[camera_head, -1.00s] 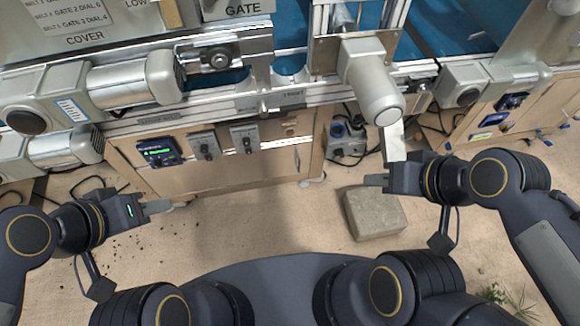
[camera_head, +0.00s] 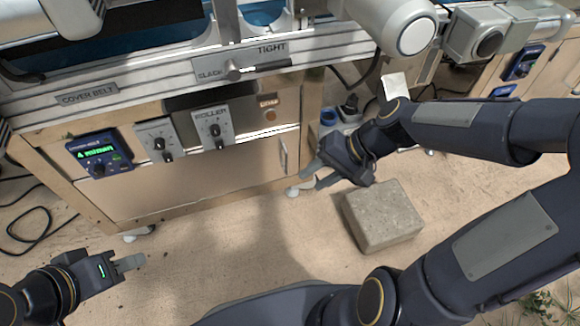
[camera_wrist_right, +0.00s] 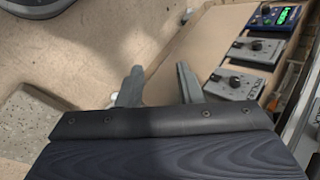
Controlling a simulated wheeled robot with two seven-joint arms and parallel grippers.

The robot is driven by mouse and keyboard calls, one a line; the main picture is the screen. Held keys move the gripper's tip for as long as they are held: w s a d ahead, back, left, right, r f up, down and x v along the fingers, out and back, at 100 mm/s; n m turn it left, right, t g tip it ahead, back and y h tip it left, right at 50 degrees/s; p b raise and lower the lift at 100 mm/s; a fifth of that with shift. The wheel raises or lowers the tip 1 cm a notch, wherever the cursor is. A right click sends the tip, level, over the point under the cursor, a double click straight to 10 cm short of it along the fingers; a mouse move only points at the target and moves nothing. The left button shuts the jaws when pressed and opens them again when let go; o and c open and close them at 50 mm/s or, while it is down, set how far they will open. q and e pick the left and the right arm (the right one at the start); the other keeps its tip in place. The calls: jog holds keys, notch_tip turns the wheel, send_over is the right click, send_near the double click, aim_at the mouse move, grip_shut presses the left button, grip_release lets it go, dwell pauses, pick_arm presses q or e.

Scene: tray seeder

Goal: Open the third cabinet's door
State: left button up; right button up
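A wooden cabinet (camera_head: 190,187) stands under the machine, with a flat front door that looks shut. A small upright handle (camera_head: 284,157) is near the door's right edge. I cannot tell from any label whether this is the third cabinet. My right gripper (camera_head: 308,177) is open and empty, just in front of and to the right of the handle, apart from it as far as I can see. In the right wrist view its two fingers (camera_wrist_right: 158,85) are spread before the cabinet front (camera_wrist_right: 205,45). My left gripper (camera_head: 132,263) is low at the left, over the floor, away from the cabinet.
A stone block (camera_head: 382,217) lies on the floor below my right forearm. Another wooden cabinet (camera_head: 553,75) is at the far right. Cables (camera_head: 35,230) lie at the left. The floor before the door is clear.

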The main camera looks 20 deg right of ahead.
jog(key=w+d+f+m+t+y, duration=0.1)
jog(key=w+d+f+m+t, duration=0.2)
jog(key=w+f+m+t, duration=0.55)
jog(key=w+d+f+m+t+y, duration=0.2)
jog(key=w+f+m+t, duration=0.2)
jog(key=w+f+m, duration=0.85)
jog(key=w+a+f+m+b, duration=0.2)
jog(key=a+f, duration=0.2)
jog(key=shift+w, duration=0.3)
jog(key=shift+a, duration=0.1)
grip_shut()
